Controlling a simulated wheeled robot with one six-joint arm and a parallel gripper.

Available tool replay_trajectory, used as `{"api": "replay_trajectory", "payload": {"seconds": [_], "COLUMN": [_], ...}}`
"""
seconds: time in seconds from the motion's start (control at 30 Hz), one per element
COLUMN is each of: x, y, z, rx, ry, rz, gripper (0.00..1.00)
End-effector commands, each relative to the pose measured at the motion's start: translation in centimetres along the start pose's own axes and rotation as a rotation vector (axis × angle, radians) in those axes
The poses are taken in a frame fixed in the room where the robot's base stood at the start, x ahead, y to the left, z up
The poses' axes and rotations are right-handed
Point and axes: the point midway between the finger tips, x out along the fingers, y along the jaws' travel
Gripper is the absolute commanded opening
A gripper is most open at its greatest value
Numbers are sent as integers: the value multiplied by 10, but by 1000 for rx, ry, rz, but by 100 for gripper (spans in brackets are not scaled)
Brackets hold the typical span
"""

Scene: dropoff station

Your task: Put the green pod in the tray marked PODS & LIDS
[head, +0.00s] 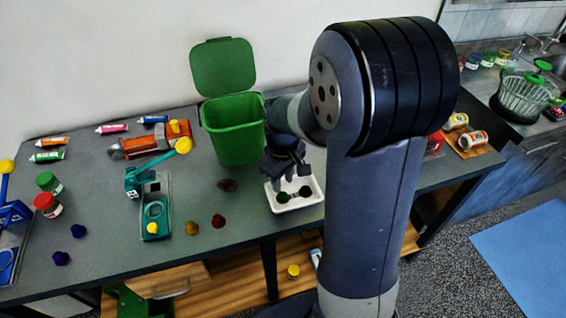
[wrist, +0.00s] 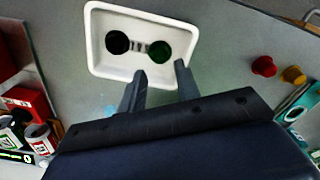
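The green pod (wrist: 160,51) lies in the white tray (wrist: 93,58), towards the tray's right side in the wrist view. In the head view the green pod (head: 283,197) is in the tray's left part. Dark marking shows on the tray floor, too small to read. A black round piece (wrist: 117,42) lies in the same tray. My gripper (wrist: 160,68) is open with nothing between its fingers. Its tips are at the tray's near side in the wrist view, just short of the green pod. In the head view my gripper (head: 287,178) is over the tray's back.
A red pod (head: 218,221) and a yellow pod (head: 192,228) stand left of the tray. A dark brown piece (head: 228,185) lies behind them. A green lidded bin (head: 235,130) stands behind the tray. A teal device (head: 155,215) is further left.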

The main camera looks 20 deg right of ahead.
Motion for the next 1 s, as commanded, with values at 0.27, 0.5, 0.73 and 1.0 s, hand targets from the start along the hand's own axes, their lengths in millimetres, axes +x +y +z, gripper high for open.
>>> {"api": "replay_trajectory", "payload": {"seconds": [0.27, 0.5, 0.73, 1.0], "x": [-55, -71, -72, -72], "y": [0, 0, 0, 0], "z": [0, 0, 0, 0], "rx": [0, 0, 0, 0], "ry": [3, 0, -1, -1], "rz": [2, 0, 0, 0], "gripper": [31, 31, 31, 31]}}
